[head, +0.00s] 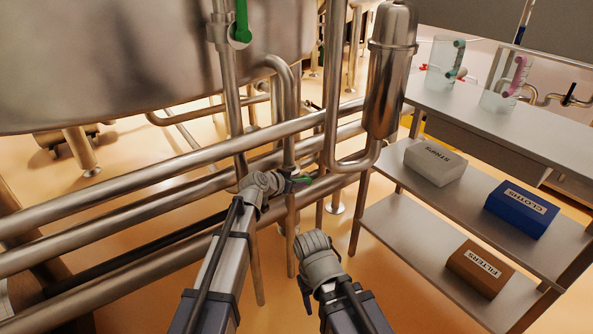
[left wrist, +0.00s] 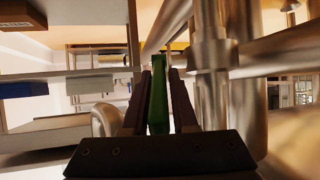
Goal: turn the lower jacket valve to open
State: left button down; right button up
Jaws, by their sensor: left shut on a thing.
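The lower valve's green handle (head: 299,181) sits low among the steel pipes in the head view, near an upright pipe. My left gripper (head: 285,184) reaches it from the left and partly hides it. In the left wrist view the green handle (left wrist: 158,100) runs lengthwise between the two fingers of my left gripper (left wrist: 160,90), which is shut on it. The valve body is mostly hidden by my wrist.
A second green handle (head: 242,20) hangs on an upright pipe by the big steel vessel (head: 140,60). Several horizontal pipes (head: 150,175) cross below the vessel. A shelf rack (head: 425,215) with a white box (head: 435,162), blue box (head: 521,208) and brown box (head: 480,270) stands right.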

aim_at(304, 178)
pick_arm(q)
jog(key=w+r+g+y+p, duration=0.1)
jog(key=p, duration=0.2)
jog(key=w+d+r+g+y+p, duration=0.1)
jog(key=g+p, duration=0.1)
jog(key=p, duration=0.1)
jog(key=d+r+g+y+p, duration=0.1)
jog(key=g+p, duration=0.1)
jog(key=p, duration=0.2)
jog(key=shift+w+r+y, duration=0.1)
jog(key=shift+w+y, duration=0.3)
jog(key=shift+w+d+g+y+p, duration=0.4)
jog(key=shift+g+y+p, duration=0.3)
jog(key=shift+g+p, duration=0.25)
jog(key=shift+w+d+g+y, duration=0.15)
jog(key=shift+w+g+y, duration=0.15)
jog(key=shift+g+y, duration=0.3)
jog(key=shift+w+d+g+y, duration=0.2)
jog(key=shift+g+y, duration=0.1)
jog(key=shift+g, duration=0.25)
jog(key=shift+s, duration=0.1)
jog(key=c, duration=0.7)
grip_release()
jog(key=shift+p, duration=0.3)
